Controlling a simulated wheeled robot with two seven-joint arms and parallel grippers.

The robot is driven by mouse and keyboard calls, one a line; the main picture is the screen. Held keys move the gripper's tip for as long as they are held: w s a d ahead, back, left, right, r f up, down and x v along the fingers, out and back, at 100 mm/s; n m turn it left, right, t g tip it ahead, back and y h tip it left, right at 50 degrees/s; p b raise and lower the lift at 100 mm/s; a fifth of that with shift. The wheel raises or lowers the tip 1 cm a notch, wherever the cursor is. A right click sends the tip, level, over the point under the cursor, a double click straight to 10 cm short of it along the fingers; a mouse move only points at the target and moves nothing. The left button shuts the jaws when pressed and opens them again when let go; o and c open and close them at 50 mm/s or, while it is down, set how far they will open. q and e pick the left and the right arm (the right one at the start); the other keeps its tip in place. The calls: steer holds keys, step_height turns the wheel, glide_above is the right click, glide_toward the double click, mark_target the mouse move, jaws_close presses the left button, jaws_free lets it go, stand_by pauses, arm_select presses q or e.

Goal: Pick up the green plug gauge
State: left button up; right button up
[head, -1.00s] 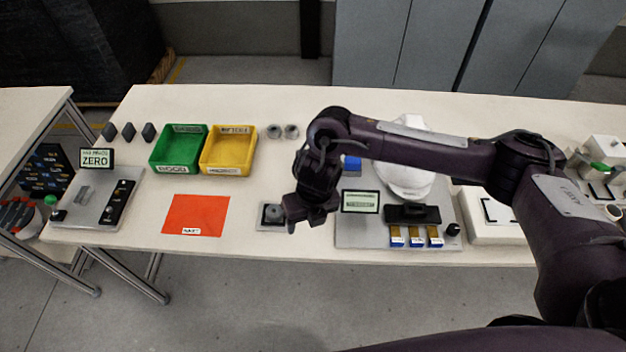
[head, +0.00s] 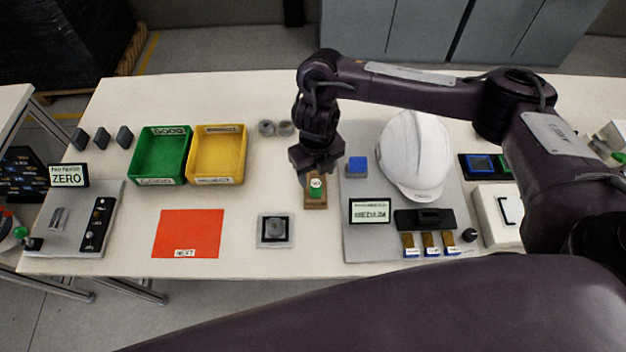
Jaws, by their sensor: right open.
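The green plug gauge (head: 316,189) stands in a small brown block (head: 315,204) on the table, just left of the grey plate with the helmet. It has a pale top and a green body. My right gripper (head: 317,173) is open and points down right above and behind the gauge, its fingertips close to the gauge's top. I cannot tell whether the fingers touch it. The gripper hides part of the gauge's upper end. My left gripper is not in view.
A white helmet (head: 413,158) and a blue block (head: 357,167) stand to the right on the grey plate. A small display (head: 370,210) is close by. A grey square fixture (head: 275,231) and a red mat (head: 188,234) lie left. Green (head: 160,155) and yellow (head: 217,155) bins stand further left.

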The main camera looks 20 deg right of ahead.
mark_target(316, 184)
steer(key=f, duration=0.1)
steer(key=s+f, duration=0.1)
steer(key=shift+a+f, duration=0.1)
steer(key=shift+f, duration=0.3)
steer(key=f, duration=0.1)
steer(key=f+b, duration=0.1)
steer(key=shift+w+f, duration=0.25)
steer(key=shift+f, duration=0.05)
steer(key=shift+w+f, duration=0.1)
steer(key=shift+f, duration=0.3)
steer(key=c, duration=0.9)
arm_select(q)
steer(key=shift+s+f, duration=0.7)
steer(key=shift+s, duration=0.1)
arm_select(e)
steer(key=shift+r, duration=0.15)
